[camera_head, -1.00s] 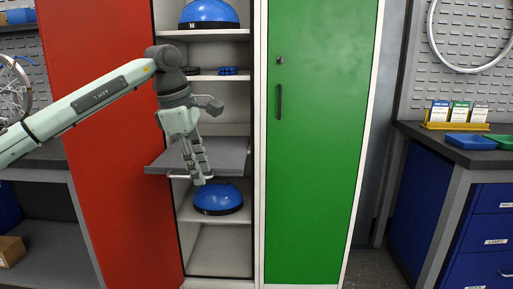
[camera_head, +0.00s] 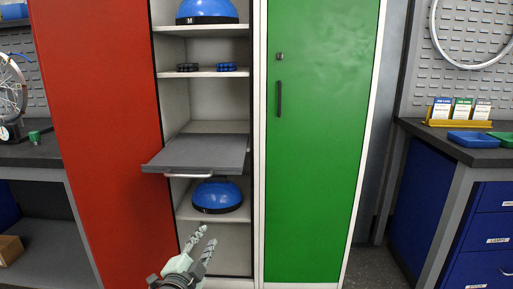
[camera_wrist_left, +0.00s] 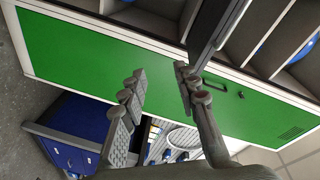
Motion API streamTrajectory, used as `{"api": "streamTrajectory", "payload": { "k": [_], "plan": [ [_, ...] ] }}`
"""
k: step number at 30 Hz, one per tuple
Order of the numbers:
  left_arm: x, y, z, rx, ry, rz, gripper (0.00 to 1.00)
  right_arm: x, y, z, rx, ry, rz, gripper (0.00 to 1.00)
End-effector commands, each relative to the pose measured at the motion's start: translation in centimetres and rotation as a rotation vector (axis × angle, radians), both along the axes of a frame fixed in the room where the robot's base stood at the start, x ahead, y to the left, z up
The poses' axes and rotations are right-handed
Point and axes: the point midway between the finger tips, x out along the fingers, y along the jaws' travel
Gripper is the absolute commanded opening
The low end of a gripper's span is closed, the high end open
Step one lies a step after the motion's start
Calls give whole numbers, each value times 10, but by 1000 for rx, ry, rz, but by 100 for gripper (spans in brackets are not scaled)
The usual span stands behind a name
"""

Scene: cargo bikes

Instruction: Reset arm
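My left gripper (camera_head: 203,241) is low in front of the cabinet, at the bottom of the head view, with its two fingers pointing up and apart. In the left wrist view its fingers (camera_wrist_left: 160,85) are also spread, with nothing between them. The open red door (camera_head: 95,140) is to its left and the pulled-out grey shelf (camera_head: 200,154) is above it. My right gripper is in neither view.
The cabinet holds blue helmets (camera_head: 217,198) and small dark blue rings (camera_head: 226,67). The green door (camera_head: 318,140) is shut. A workbench (camera_head: 470,150) with a blue tray (camera_head: 472,139) stands at right. Another bench (camera_head: 35,152) is at left.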

Motion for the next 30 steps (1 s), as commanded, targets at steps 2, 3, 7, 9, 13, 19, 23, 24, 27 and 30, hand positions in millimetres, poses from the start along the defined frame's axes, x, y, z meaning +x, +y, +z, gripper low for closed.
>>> {"api": "streamTrajectory", "payload": {
  "k": [2, 3, 7, 9, 13, 19, 23, 24, 27, 30],
  "plan": [
    [-25, 27, -53, -92, 158, 101, 31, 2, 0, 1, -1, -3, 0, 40],
    [-38, 40, -77, -135, 233, 152, 31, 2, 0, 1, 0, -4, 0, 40],
    [-95, 76, -152, -260, 473, 314, 31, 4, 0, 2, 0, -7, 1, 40],
    [-132, 92, -188, -321, 599, 400, 31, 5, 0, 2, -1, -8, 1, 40],
    [-208, 114, -245, -417, 822, 556, 31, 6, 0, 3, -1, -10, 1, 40],
    [-310, 129, -294, -515, 1079, 743, 31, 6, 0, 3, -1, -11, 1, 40],
    [-344, 133, -304, -543, 1162, 803, 31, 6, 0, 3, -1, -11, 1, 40],
    [-349, 133, -306, -546, 1174, 813, 31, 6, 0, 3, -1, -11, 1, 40],
    [-354, 133, -307, -550, 1187, 821, 31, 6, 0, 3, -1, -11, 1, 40],
    [-354, 133, -307, -550, 1185, 821, 31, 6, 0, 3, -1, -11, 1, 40]
  ]
}}
